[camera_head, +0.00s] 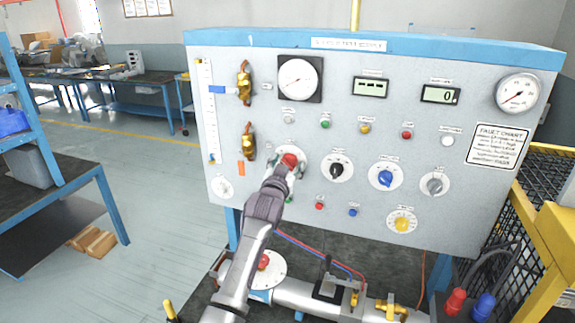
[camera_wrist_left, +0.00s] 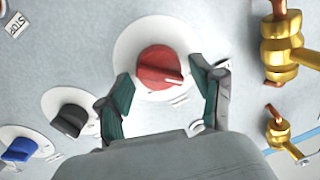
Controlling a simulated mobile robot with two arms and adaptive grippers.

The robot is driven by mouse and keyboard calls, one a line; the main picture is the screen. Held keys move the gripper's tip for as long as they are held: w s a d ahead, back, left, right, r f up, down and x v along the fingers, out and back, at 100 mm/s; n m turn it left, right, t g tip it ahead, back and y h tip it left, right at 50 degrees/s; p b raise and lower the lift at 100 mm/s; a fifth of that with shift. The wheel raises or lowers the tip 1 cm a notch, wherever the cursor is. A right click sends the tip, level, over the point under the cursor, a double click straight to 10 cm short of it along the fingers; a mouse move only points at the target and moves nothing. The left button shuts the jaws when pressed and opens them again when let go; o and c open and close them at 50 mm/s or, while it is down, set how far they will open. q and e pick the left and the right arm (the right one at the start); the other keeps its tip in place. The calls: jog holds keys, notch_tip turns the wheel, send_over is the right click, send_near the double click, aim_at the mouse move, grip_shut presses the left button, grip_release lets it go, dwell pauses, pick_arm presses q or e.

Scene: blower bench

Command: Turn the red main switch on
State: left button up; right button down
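The red main switch (camera_head: 290,160) is a round red knob on a white disc, left of the panel's middle in the head view. In the left wrist view the red knob (camera_wrist_left: 160,67) shows a white pointer line aimed to the right in that picture. My left gripper (camera_head: 285,172) is in front of the switch. In the wrist view its two green-padded fingers (camera_wrist_left: 160,88) are spread on either side of the knob, with gaps between pads and knob. Whether the fingertips touch the disc cannot be told. My right gripper is not in view.
Black (camera_head: 336,168), blue (camera_head: 385,177) and grey (camera_head: 434,185) knobs sit right of the switch. Brass valves (camera_head: 248,142) stick out on its left. Small lamps and buttons lie above and below. Pipes (camera_head: 318,297) run below the panel; a yellow mesh guard (camera_head: 520,215) stands at right.

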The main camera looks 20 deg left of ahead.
pick_arm(q)
jog(key=c, duration=0.9)
jog(key=shift+f, duration=0.1)
jog(key=m, duration=0.6)
jog(key=m+h+b, duration=0.1)
jog(key=m, duration=0.5)
jog(key=f+m+t, duration=0.1)
jog(key=m, duration=0.5)
jog(key=shift+m+h, duration=0.3)
jog(key=shift+m, duration=0.1)
jog(key=o, duration=1.2)
jog(key=shift+r, duration=0.1)
